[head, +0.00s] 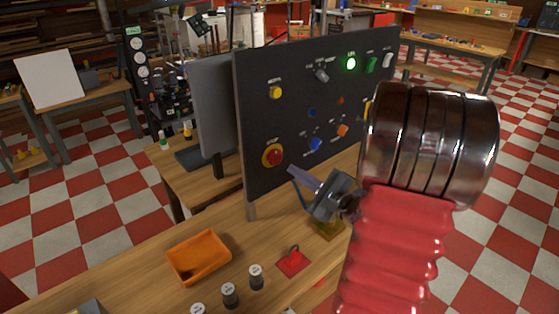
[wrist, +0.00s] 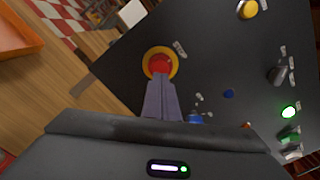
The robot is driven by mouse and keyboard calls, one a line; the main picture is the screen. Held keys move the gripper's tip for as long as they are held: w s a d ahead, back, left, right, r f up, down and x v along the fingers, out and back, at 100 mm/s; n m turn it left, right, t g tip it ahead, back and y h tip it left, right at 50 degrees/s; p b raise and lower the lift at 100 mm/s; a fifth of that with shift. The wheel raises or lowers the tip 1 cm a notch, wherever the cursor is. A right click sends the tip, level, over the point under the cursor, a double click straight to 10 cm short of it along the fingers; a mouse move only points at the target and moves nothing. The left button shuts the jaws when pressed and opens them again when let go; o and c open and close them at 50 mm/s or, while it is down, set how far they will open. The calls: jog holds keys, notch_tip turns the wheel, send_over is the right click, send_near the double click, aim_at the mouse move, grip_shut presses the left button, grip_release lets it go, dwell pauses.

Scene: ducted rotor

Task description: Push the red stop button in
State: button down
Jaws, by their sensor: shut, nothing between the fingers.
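The red stop button (head: 274,155) sits in a yellow ring at the lower left of the dark upright panel (head: 300,120). In the wrist view the red stop button (wrist: 159,65) shows just beyond the fingertips. My gripper (head: 291,169) is shut with nothing in it, and its fingers point left toward the button. In the head view a small gap shows between the fingertips and the button. In the wrist view the fingertips of my gripper (wrist: 160,82) overlap the button's lower edge, and I cannot tell from that view whether they touch.
The panel also bears a yellow button (head: 276,92), a lit green lamp (head: 351,64), a blue knob (head: 316,144) and other controls. On the table below are an orange tray (head: 198,257), a red piece (head: 293,261) and several dark cylinders (head: 230,295). A monitor (head: 216,105) stands behind the panel.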

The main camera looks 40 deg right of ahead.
jog(key=shift+s, duration=1.1)
jog(key=s+a+f+n+g+y, duration=0.2)
jog(key=s+a+f+n+g, duration=0.15)
jog(key=a, duration=0.25)
jog(key=s+a+f+n+g+y, duration=0.2)
jog(key=a+n+g, duration=0.2)
jog(key=a, duration=0.3)
jog(key=s+a+f+n+g+y, duration=0.2)
jog(key=s+a+f+n+g, duration=0.15)
jog(key=a, duration=0.25)
jog(key=s+a+r+n+h, duration=0.1)
jog(key=a+r+n+h, duration=0.2)
jog(key=a+r+n, duration=0.3)
jog(key=s+a+r+n+g+h, duration=0.1)
jog(key=s+a+r+n+h, duration=0.1)
jog(key=a+r+n, duration=0.4)
jog(key=n+h, duration=0.1)
jog(key=n, duration=0.2)
jog(key=shift+s+a+r+n+h, duration=0.2)
jog(key=shift+s+r+n+h, duration=0.1)
